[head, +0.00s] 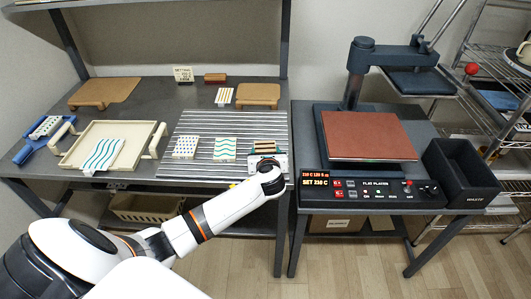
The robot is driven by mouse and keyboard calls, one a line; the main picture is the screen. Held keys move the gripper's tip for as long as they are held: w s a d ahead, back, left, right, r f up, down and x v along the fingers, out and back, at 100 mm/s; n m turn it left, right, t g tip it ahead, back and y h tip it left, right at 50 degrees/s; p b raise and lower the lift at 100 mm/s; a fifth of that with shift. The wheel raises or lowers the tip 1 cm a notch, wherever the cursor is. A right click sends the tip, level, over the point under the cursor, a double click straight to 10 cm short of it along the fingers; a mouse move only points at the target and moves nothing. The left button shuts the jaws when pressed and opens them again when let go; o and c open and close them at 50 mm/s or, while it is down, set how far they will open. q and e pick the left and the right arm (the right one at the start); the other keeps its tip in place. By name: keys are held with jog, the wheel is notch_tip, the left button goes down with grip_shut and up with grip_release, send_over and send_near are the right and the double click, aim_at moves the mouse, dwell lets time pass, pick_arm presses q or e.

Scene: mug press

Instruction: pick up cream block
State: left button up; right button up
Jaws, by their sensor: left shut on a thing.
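My left gripper (266,158) reaches in from the lower left to the right end of the ribbed metal plate (200,128) on the left table. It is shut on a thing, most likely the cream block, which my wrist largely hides. Small tan and dark green striped pieces (264,146) show just beyond the gripper; I cannot tell them apart at this size. My right gripper is out of view.
Patterned cards (225,148) lie on the ribbed plate. At right are a heat press (367,136) and a black waste bin (460,174).

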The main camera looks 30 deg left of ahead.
pick_arm(q)
notch_tip(320, 180, up, 10)
jog(key=p, duration=0.1)
dwell(0.4)
dwell(1.0)
